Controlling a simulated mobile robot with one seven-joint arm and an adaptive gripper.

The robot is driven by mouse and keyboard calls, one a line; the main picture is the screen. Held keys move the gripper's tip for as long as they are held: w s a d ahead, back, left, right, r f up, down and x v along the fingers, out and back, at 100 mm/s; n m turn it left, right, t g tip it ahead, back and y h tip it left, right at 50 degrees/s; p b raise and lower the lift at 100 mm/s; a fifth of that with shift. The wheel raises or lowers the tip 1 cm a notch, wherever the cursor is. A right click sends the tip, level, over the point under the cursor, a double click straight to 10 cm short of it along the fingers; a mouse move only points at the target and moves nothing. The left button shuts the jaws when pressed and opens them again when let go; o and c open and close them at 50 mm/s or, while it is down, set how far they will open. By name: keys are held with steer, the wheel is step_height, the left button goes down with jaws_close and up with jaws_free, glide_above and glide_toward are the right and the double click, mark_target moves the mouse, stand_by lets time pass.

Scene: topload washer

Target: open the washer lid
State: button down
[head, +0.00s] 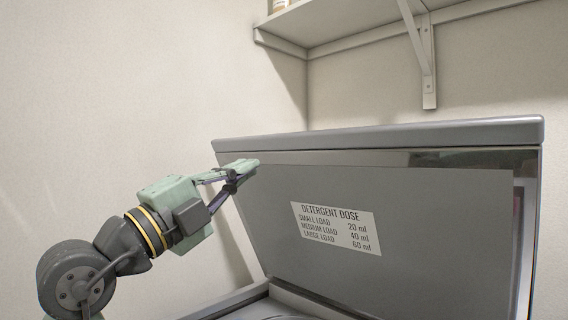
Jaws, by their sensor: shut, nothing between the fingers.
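The washer lid (430,220) stands raised and steeply tilted, with its grey underside facing me. A detergent dose label (336,228) is on that underside. The washer body's rim (235,300) shows at the bottom, with part of the opening below the lid. My gripper (245,173) is shut and empty at the lid's upper left corner. Its fingertips overlap the lid's left edge in the picture; I cannot tell whether they touch it.
A wall shelf (350,24) with a bracket (427,60) is above the lid, with a visible gap between. A small container (280,5) stands on the shelf, cut off by the frame. Plain walls are behind and at the left.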

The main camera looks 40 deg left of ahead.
steer(key=p, duration=0.6)
glide_toward(293, 139)
steer(key=w+d+r, duration=0.2)
steer(key=w, duration=0.1)
steer(key=w+d+r, duration=0.1)
steer(key=w+r, duration=0.1)
steer(key=shift+w+r, duration=0.1)
steer(key=shift+w, duration=0.2)
steer(key=shift+d, duration=0.1)
